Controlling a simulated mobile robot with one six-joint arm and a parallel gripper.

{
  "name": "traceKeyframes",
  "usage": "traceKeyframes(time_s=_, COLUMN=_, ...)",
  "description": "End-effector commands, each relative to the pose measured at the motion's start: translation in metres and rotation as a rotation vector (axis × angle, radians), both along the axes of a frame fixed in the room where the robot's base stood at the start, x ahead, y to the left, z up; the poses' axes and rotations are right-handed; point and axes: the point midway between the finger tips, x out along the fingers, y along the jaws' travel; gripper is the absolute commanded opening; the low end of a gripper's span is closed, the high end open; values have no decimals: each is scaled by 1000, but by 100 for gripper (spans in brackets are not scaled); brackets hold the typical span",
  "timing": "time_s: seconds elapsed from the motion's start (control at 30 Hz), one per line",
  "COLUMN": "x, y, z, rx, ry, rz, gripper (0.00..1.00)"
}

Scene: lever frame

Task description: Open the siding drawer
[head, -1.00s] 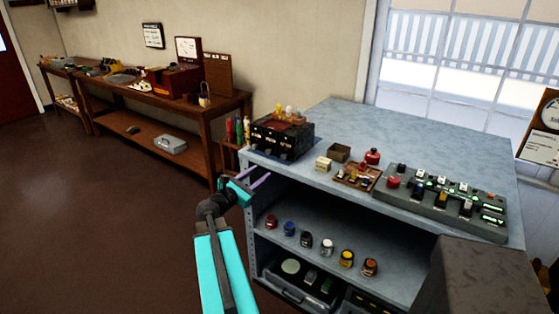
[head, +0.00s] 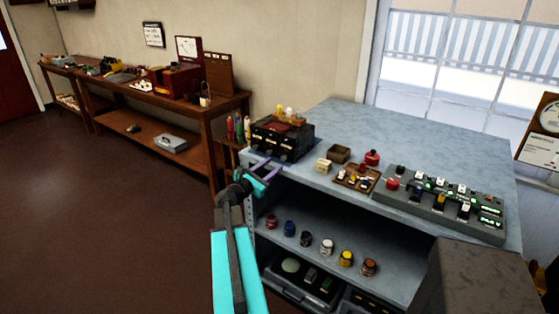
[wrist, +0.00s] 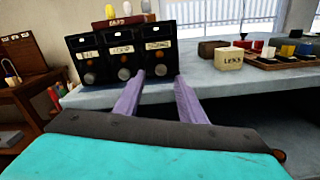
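A small black cabinet (head: 283,140) stands on the near left corner of the grey bench top. In the wrist view it has three drawer fronts side by side, each with a pale label and a round knob. The label on the right-hand drawer (wrist: 160,48) looks like "SIDING", but the print is blurred. All three drawers look shut. My gripper (wrist: 160,76) is open, its two purple fingers apart and pointing at the right-hand drawer. That drawer's knob shows between the fingertips, apparently without contact. The gripper (head: 266,165) is at the bench's left front edge in the head view.
Right of the cabinet are a cream block (head: 323,165), a brown box (head: 339,154), a tray of small parts (head: 356,178) and a lever panel (head: 440,205). Several jars stand on the shelf below.

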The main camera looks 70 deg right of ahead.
Motion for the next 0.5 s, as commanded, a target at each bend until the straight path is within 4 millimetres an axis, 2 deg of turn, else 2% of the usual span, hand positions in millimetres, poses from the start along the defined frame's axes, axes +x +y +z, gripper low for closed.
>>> traceKeyframes(time_s=0.2, x=-6, y=-27, z=1, rx=1, ry=1, rz=-2, gripper=37)
traceKeyframes(time_s=0.5, x=-14, y=-54, z=0, rx=1, ry=0, rz=-2, gripper=37)
